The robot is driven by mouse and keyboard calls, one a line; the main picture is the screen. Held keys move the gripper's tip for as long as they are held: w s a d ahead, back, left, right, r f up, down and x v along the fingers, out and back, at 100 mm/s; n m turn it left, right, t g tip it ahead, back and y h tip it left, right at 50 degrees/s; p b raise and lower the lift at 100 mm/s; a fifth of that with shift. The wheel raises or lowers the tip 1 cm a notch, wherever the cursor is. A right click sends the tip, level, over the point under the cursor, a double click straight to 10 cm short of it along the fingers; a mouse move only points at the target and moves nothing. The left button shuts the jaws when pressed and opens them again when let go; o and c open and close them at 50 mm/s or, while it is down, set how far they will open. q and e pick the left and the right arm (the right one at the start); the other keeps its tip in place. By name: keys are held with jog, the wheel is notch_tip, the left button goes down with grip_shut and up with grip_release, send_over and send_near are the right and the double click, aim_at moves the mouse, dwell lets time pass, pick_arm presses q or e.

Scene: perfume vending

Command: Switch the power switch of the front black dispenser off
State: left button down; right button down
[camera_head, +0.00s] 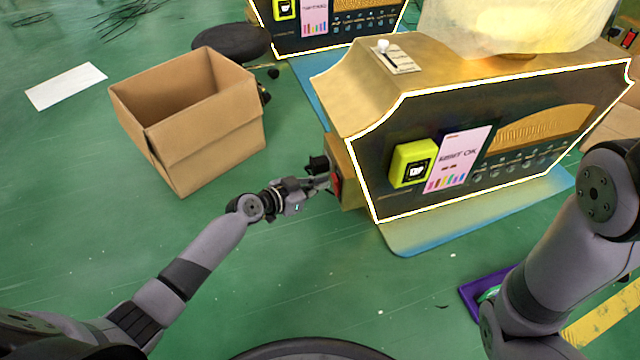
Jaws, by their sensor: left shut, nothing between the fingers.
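The front black dispenser (400,195) stands at the right of centre, with a black front panel edged in white and a gold-brown body. A red power switch (336,184) shows on a small box at its left side, low down. My left gripper (326,172) is shut and empty, with its fingertips right at the switch. I cannot tell whether they touch it. The fingers partly hide the switch, and its position cannot be read. My right arm comes in at the right edge, but its gripper is out of view.
An open, empty cardboard box (215,135) stands on the green floor left of the dispenser, near my left arm. A black stool (232,40) and a second dispenser (345,24) are behind. A blue mat (410,243) lies under the front dispenser. A purple tray (470,289) lies near my right arm.

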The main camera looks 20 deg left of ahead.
pick_arm(q)
jog(key=shift+b+x, duration=0.65)
jog(key=shift+x, duration=0.3)
dwell(0.4)
jog(key=p+v, duration=0.2)
jog(key=v, duration=0.7)
dwell(0.5)
dwell(0.4)
